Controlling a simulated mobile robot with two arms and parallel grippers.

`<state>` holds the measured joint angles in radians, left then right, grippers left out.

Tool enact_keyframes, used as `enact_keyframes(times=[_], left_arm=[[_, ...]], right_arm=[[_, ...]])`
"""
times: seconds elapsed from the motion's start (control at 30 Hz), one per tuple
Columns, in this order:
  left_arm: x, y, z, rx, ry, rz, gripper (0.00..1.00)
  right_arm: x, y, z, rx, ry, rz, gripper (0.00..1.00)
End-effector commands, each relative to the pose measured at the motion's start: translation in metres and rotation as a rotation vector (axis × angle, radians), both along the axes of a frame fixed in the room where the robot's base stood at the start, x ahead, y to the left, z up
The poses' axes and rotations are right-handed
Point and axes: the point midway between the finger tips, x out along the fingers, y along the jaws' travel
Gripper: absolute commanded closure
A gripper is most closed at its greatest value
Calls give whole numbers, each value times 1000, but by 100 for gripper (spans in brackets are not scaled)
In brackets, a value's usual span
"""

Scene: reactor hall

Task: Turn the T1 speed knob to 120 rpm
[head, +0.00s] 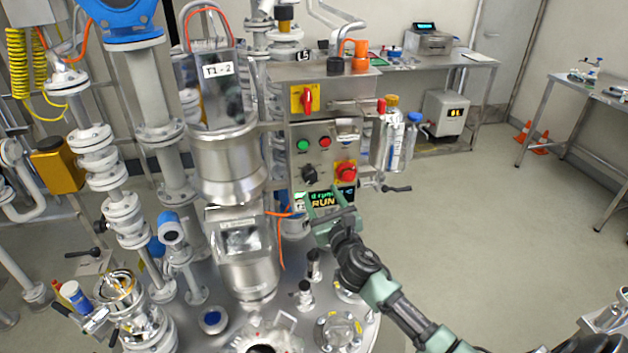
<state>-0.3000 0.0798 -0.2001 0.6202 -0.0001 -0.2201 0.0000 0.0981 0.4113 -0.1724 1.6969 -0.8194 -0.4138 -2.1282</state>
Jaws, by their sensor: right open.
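A grey control box (328,128) labelled L5 stands beside the steel motor housing (215,95) labelled T1-2. A small black knob (309,174) sits low on its left side, under the green button (303,145). I cannot read a scale or the knob's setting. A display (322,201) below the knob reads RUN; its upper line seems to show rpm, but the number is unclear. My right gripper (324,208) is open in front of the display, below the knob and apart from it, and partly covers the display. My left gripper is out of view.
A red button (324,142), a red emergency stop (346,172) and a red rotary switch (307,98) share the box. Bottles (393,140) hang at its right. Valves and pipes crowd the vessel lid below.

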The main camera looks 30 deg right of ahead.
Motion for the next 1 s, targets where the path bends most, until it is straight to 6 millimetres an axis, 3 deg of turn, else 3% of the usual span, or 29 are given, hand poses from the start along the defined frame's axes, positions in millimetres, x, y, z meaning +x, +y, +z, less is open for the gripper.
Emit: enact_keyframes(times=[0.4,0.8,1.0], left_arm=[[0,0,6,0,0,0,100],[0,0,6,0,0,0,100],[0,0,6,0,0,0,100]], right_arm=[[61,-11,-1,8,1,-2,42],[69,-12,-2,6,2,1,42],[68,-12,-2,7,2,1,98]])
